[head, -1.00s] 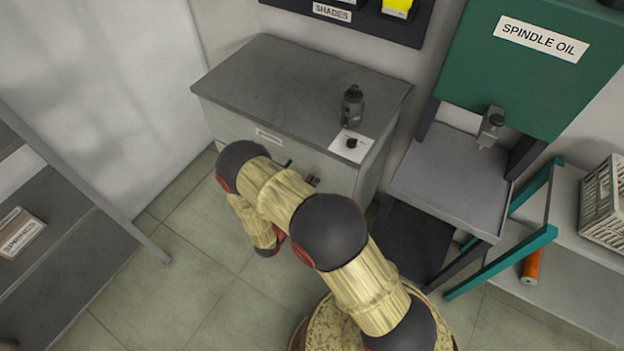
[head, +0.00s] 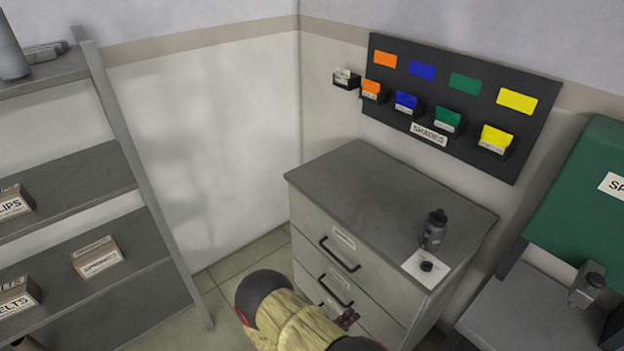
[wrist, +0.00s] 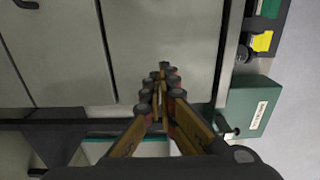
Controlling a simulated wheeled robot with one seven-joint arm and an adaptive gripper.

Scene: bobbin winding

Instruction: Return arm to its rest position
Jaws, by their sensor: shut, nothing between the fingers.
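My arm (head: 290,322) shows at the bottom of the head view, in front of the grey drawer cabinet, with its lower part cut off by the frame. My gripper (head: 347,318) is mostly hidden behind my arm there; only its dark red finger parts show near the lower drawers. In the wrist view my gripper (wrist: 163,75) has its fingers together and empty. It points at the pale cabinet front (wrist: 160,40), apart from it as far as I can tell.
The grey cabinet (head: 375,185) bears a dark bottle (head: 433,230) and a white card (head: 424,268) with a small black knob-like part. Shelves (head: 60,190) with boxes stand left. The shades board (head: 460,105) hangs behind. The green spindle oil unit (head: 590,190) is at right.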

